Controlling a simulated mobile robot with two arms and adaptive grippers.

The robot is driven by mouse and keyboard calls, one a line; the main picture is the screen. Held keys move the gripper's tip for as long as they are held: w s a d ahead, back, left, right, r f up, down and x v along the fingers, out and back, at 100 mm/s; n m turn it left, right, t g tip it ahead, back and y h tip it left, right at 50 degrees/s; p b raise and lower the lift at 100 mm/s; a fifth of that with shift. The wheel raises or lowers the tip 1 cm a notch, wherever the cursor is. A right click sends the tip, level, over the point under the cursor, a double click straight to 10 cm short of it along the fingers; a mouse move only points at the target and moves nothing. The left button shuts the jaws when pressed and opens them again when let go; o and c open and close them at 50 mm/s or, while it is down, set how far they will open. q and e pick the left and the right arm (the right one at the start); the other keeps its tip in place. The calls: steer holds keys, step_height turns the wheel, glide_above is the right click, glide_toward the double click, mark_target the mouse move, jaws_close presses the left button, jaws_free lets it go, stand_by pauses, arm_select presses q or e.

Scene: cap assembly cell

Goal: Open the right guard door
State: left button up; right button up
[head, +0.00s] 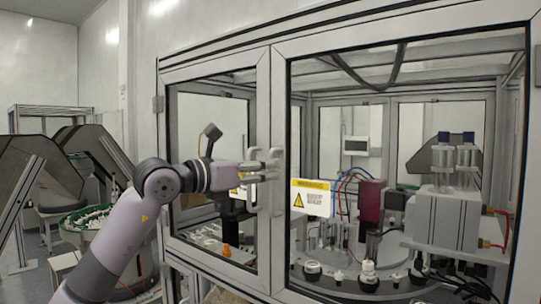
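The right guard door (280,110) is a large clear panel in a grey frame, and it looks closed beside the narrower left guard door (263,110). Pale vertical handles sit close together where the two doors meet; the right door's handle (278,200) is partly covered by my gripper. My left gripper (270,168) reaches in from the left across the left door, with its fingertips at the handles. I cannot tell whether its fingers are around the handle or just beside it, or how far they are closed. My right gripper is out of view.
Behind the panels are a turntable with small fixtures (368,272), a maroon block (371,202) and a grey unit with clear bottles (443,215). A yellow-topped warning label (311,198) shows on the right door. A green bowl of white parts (92,222) stands at left.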

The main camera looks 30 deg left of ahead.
arm_select(q)
steer(key=shift+p+x, duration=0.4)
steer(key=shift+x, duration=0.85)
steer(key=shift+c, duration=0.4)
jaws_close()
